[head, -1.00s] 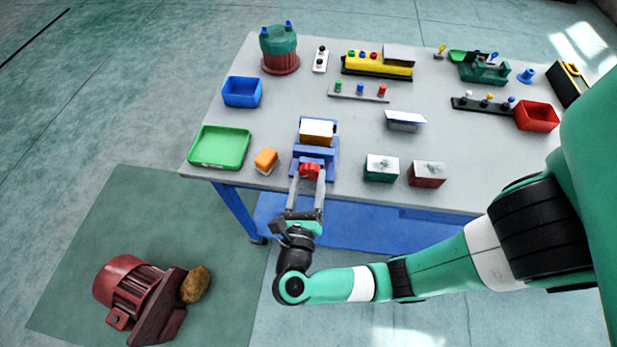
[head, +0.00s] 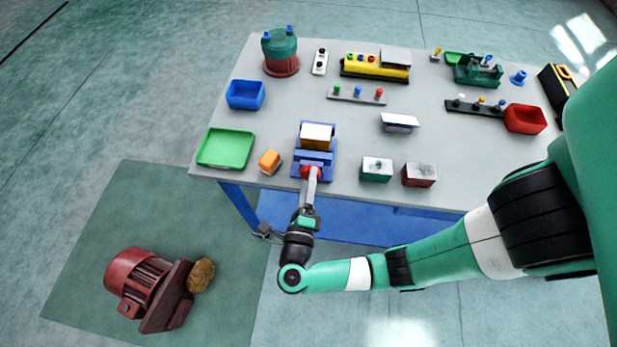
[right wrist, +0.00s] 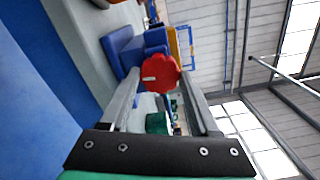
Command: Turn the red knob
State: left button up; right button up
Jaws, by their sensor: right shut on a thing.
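The red knob (head: 306,171) sits on the front of a blue vise-like fixture (head: 328,172) at the table's front edge. An orange block with a white top (head: 316,136) is in the fixture. My right gripper (head: 312,174) reaches in from the front and is shut on the knob. In the right wrist view the knob (right wrist: 159,72) is round with a scalloped rim and a small white mark left of its middle. It lies between the two finger ends of the gripper (right wrist: 160,80). My left gripper is not in view.
An orange block (head: 270,161) and a green tray (head: 226,165) lie left of the fixture. Green (head: 377,175) and dark red (head: 419,179) boxes with light tops stand to its right. A dark red motor (head: 145,285) lies on the floor mat.

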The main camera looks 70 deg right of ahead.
jog(key=shift+r+n+p, duration=0.1)
jog(key=shift+n+p, duration=0.2)
jog(key=shift+n, duration=0.2)
jog(key=o, duration=1.4)
jog(key=shift+c, duration=0.2)
